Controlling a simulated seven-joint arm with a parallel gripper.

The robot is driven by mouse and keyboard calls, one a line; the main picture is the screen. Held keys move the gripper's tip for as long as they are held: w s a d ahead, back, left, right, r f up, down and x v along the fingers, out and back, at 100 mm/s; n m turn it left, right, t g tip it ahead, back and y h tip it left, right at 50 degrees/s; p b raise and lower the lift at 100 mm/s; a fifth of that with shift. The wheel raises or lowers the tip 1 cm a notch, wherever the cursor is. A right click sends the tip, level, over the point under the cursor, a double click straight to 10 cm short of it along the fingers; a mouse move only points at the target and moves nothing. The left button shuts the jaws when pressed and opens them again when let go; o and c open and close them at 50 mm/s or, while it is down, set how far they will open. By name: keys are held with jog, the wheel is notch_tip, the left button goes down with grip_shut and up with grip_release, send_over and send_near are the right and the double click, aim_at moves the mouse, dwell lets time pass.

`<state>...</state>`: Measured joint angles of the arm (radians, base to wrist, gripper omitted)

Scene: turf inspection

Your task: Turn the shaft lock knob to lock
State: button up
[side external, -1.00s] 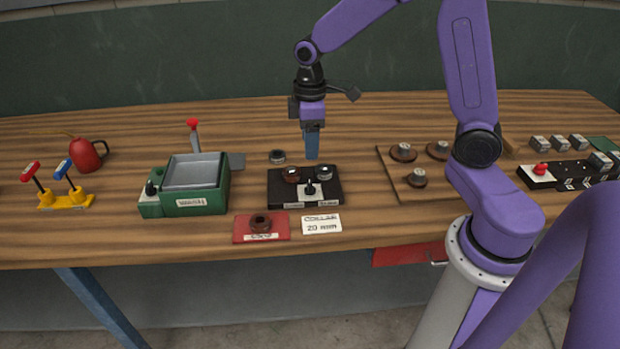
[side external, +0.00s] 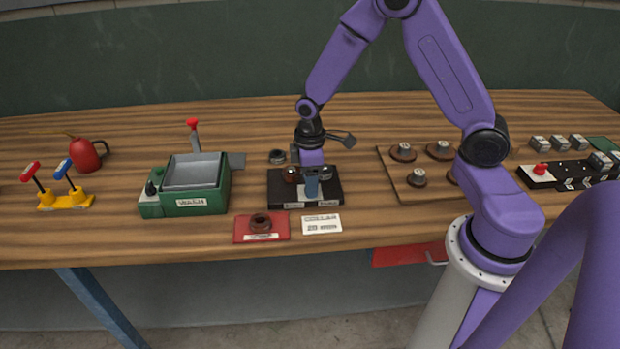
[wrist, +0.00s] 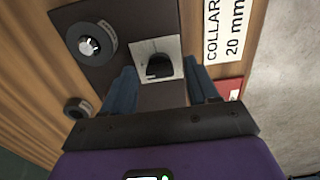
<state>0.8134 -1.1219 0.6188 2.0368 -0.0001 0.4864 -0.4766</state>
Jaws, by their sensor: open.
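The shaft lock knob (wrist: 159,66) is a black knob on a light square plate on the black fixture (wrist: 134,25). In the wrist view it shows between and just beyond my fingertips. My gripper (wrist: 163,78) is open, one blue finger on each side of the knob's line, with no contact that I can make out. In the side view my gripper (side external: 312,190) is low over the front middle of the black fixture (side external: 278,197) and hides the knob. The knob's marks are too small to read.
A silver-topped round part (wrist: 90,45) sits on the fixture beside the knob. A white card (side external: 321,223) reading "COLLAR 20 mm" and a red plate with a brown collar (side external: 260,222) lie in front. A green box (side external: 190,200) stands left, a wooden board (side external: 430,192) right.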

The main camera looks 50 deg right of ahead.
jog(key=c, duration=1)
jog(key=shift+c, duration=0.2)
jog(key=shift+m, duration=0.3)
jog(key=m, duration=1.2)
jog(key=shift+m, duration=0.3)
jog(key=shift+w+m, duration=0.1)
jog(key=shift+m, duration=2.2)
